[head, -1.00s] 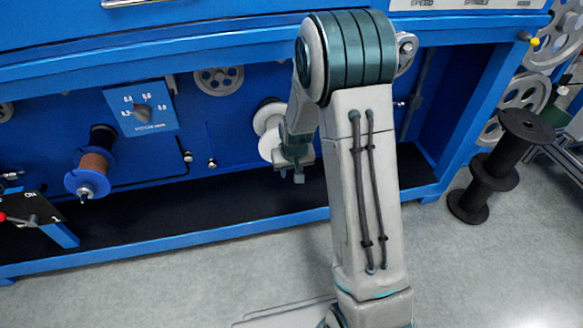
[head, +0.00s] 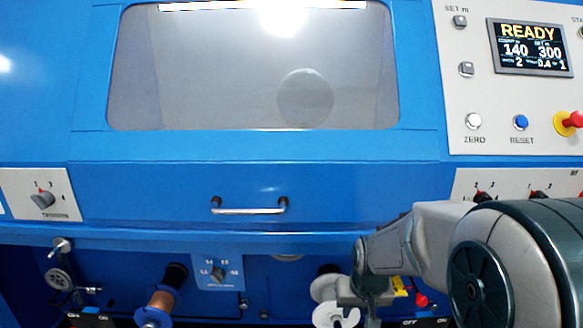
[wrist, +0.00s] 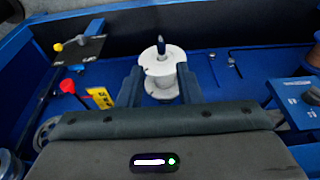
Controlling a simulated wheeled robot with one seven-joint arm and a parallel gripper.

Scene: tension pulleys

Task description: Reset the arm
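My arm (head: 490,255) comes in from the lower right of the head view and bends down at its wrist. My gripper shows in the wrist view (wrist: 159,80) with its two dark fingers apart. A white spool (wrist: 162,70) on a spindle appears between the fingers in that view. I cannot tell whether the fingers touch it. In the head view the white spool (head: 336,314) is partly hidden by my wrist, and the fingertips are not clear there.
The blue machine has a windowed cover with a handle (head: 248,210). A display (head: 529,46) reads READY, above a blue RESET button (head: 521,122). A copper-coloured spool (head: 160,300) sits lower left. Red and yellow knobs (wrist: 67,86) stand left in the wrist view.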

